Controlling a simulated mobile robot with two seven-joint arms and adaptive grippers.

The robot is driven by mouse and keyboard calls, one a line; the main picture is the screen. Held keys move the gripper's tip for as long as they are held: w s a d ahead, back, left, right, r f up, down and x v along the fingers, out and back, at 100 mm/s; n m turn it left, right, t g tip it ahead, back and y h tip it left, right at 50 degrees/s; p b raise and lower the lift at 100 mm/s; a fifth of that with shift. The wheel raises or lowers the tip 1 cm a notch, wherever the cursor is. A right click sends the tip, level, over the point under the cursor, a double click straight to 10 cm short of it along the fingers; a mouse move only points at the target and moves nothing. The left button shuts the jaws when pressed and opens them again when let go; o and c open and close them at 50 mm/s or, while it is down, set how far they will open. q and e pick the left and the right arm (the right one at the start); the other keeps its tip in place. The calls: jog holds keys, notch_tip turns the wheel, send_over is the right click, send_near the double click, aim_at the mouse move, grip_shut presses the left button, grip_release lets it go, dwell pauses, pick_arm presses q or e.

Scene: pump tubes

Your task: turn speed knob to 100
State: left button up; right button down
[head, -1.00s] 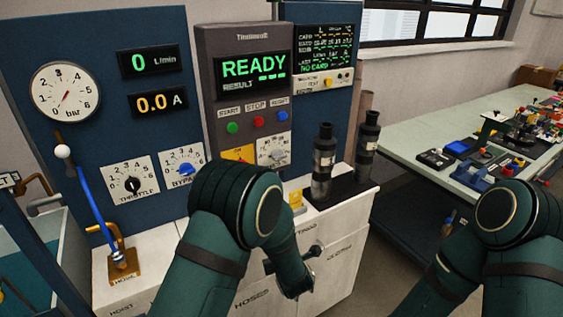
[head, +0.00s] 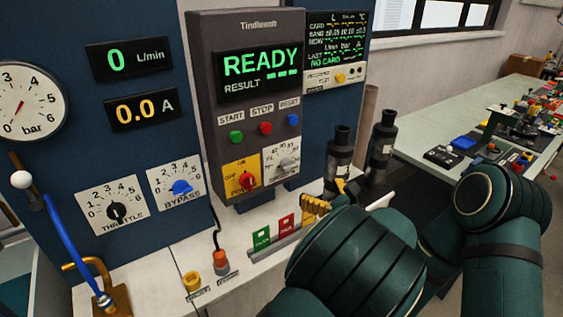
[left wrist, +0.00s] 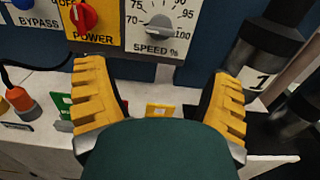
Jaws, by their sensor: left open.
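The grey speed knob (head: 288,163) sits on a white dial plate on the lower right of the dark tester panel. In the left wrist view the speed knob (left wrist: 159,27) is at the top, above the "SPEED %" label; numbers from 70 to 100 show around it. Where it points is hard to tell. My left gripper (head: 326,205) has yellow fingers and is below and right of the knob, apart from it. In the left wrist view my left gripper (left wrist: 160,98) is open with nothing between its fingers. My right gripper is out of view.
The red power knob (head: 246,181) is just left of the speed dial. Dark cylinders (head: 381,148) stand to the right. Green and red cards (head: 286,225) stand on the white counter below. The blue bypass knob (head: 181,187) is farther left.

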aim_at(292, 168)
pick_arm(q)
jog(key=x, duration=1.3)
jog(key=shift+w+a, duration=0.15)
jog(key=shift+w, duration=0.05)
jog(key=c, duration=1.2)
